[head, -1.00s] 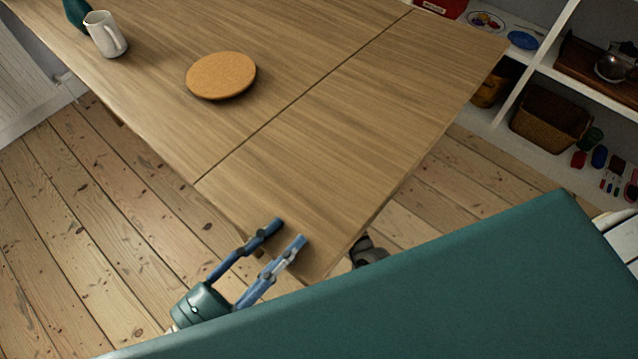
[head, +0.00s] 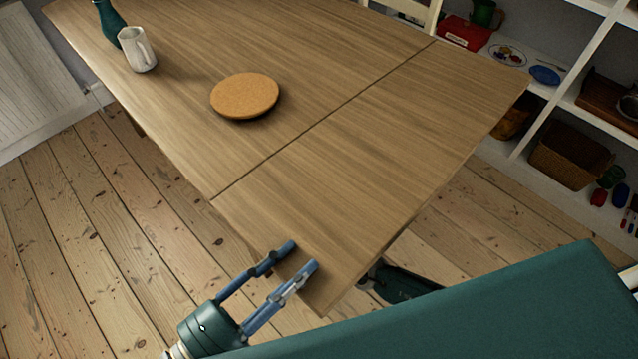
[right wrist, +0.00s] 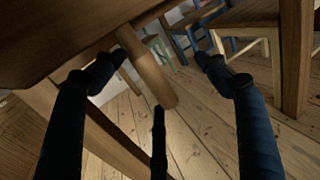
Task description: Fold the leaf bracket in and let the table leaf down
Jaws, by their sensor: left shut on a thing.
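The table leaf (head: 385,150) is the wooden end panel beyond the seam in the tabletop, and it looks level with the table. My left gripper (head: 301,256) is at the leaf's near corner, its blue fingers shut on the leaf's edge. My right gripper is mostly hidden under the leaf in the head view. In the right wrist view my right gripper (right wrist: 160,60) is open, with its two dark fingers spread apart. A wooden bar, seemingly the leaf bracket (right wrist: 148,68), shows between the fingers under the tabletop, apparently not gripped.
A cork mat (head: 245,96), a white jug (head: 137,50) and a green vase (head: 110,22) stand on the fixed tabletop (head: 320,60). Shelves with a basket (head: 568,155) stand at the right. Chairs (right wrist: 240,25) show beyond the table in the wrist view.

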